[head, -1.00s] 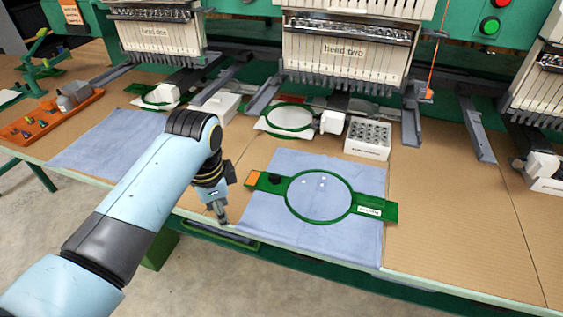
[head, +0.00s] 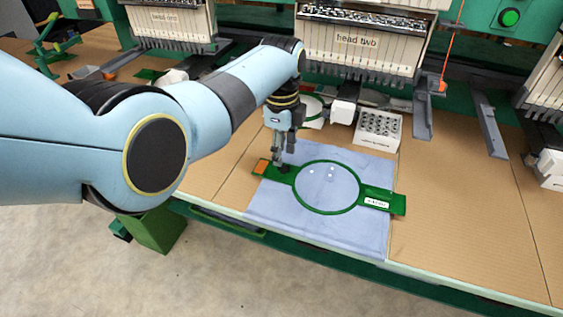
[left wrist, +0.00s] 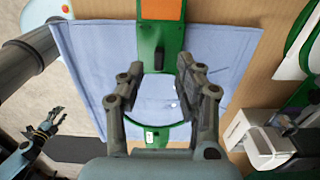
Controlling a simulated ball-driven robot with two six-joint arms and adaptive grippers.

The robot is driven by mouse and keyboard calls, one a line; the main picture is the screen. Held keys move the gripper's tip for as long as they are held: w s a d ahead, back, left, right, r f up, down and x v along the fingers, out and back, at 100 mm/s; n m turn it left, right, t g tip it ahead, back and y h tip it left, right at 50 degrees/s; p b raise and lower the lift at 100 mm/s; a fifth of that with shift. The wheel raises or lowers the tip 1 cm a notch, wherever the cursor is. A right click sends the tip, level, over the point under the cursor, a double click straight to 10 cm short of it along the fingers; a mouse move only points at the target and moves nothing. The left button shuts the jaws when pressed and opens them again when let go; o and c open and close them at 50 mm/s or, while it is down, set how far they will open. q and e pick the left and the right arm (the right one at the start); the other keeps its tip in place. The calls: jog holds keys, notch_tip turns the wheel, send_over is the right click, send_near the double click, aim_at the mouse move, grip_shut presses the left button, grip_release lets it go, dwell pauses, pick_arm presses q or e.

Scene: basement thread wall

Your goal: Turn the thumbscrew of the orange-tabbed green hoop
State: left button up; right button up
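The green hoop (head: 326,213) lies flat on blue cloth (head: 270,205), with an orange tab (head: 262,167) on its left arm. Its dark thumbscrew (head: 284,169) sits beside the tab, partly hidden by my left gripper (head: 281,163) in the head view. In the left wrist view my left gripper (left wrist: 158,75) is open, its fingers apart on either side of the hoop's green arm. The thumbscrew (left wrist: 158,57) shows between and just beyond the fingertips, not gripped. My right gripper (left wrist: 55,120) is small at the left wrist view's left edge; its opening is unclear.
A white box with round holes (head: 378,130) stands behind the cloth. The sewing head marked "head two" (head: 360,42) rises behind it. Brown table (head: 460,215) is clear to the right.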

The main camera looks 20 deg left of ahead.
aim_at(283, 168)
pick_arm(q)
jog(key=shift+f+b, duration=0.4)
jog(key=shift+f, duration=1.5)
grip_shut()
